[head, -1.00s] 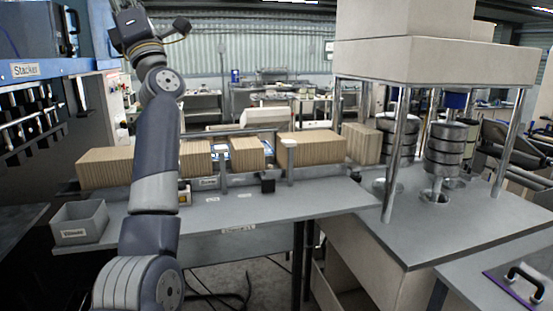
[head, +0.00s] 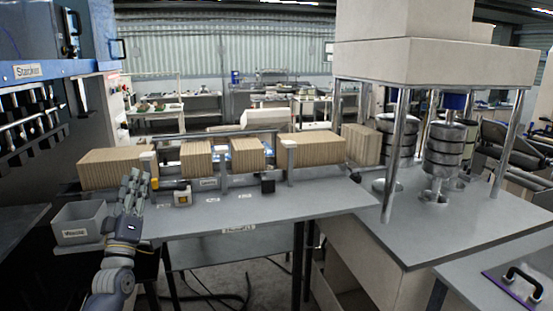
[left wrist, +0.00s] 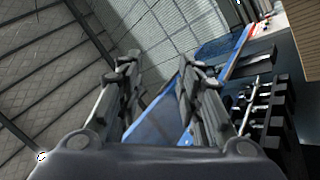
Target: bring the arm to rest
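My left gripper (head: 135,184) is low at the left in the head view, beside the grey waste bin and over the left end of the grey table (head: 300,202). Its fingers point upward. In the left wrist view the two fingers (left wrist: 160,85) stand apart with nothing between them, so it is open and empty. Behind them show the ceiling and a blue panel. My right gripper is in neither view.
A grey bin labelled Waste (head: 75,232) stands at the table's left end. Kraft-brown stacks (head: 312,148) line the table's back. A small yellow and black device (head: 182,197) lies near my gripper. A press with metal columns (head: 388,165) stands at right. The table's front is clear.

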